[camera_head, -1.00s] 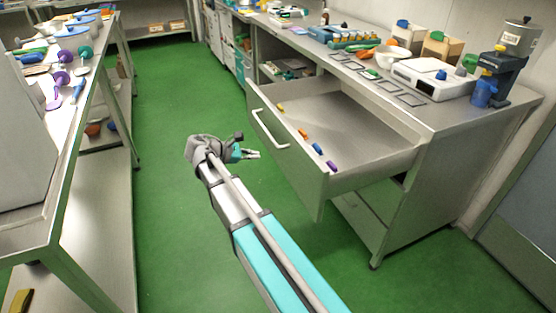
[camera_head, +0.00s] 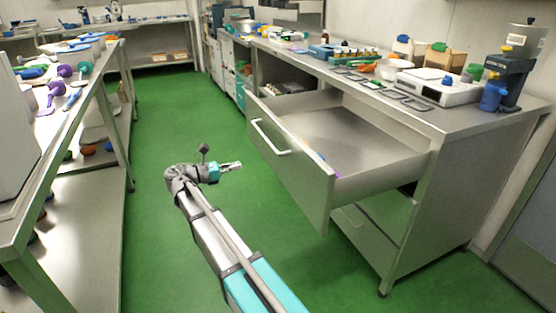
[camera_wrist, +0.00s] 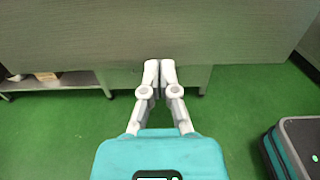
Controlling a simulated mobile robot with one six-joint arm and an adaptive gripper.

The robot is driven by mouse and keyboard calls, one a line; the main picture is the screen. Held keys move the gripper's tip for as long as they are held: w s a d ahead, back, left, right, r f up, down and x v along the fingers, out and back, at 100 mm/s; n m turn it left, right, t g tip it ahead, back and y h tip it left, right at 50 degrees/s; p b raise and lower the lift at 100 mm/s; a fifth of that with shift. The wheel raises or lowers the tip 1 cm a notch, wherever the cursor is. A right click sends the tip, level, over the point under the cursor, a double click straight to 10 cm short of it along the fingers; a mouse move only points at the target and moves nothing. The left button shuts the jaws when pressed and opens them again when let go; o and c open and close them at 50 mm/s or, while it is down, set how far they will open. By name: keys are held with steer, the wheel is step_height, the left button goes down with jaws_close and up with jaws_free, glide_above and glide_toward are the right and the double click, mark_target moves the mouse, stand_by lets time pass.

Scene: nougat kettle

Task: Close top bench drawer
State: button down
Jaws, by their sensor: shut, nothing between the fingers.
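The top bench drawer (camera_head: 292,180) stands pulled far out of the steel bench (camera_head: 420,205) on the right in the head view. Its front carries a bar handle (camera_head: 269,138). A few small coloured items (camera_head: 322,158) lie inside, mostly hidden behind the front panel. My gripper (camera_head: 238,165) is left of the drawer front, shut and empty, pointing towards it. In the wrist view the two fingertips (camera_wrist: 160,66) are together, with the grey drawer front (camera_wrist: 150,35) filling the upper picture ahead. Whether they touch it cannot be told.
The bench top holds a white scale (camera_head: 438,87), a grinder-like machine (camera_head: 510,65) and several flat plates. A lower drawer (camera_head: 370,235) is under the open one. A steel table (camera_head: 75,130) with utensils stands left. Green floor (camera_head: 160,120) between is clear.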

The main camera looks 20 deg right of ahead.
mark_target(275, 157)
steer(key=d, duration=1.4)
steer(key=shift+w, duration=0.2)
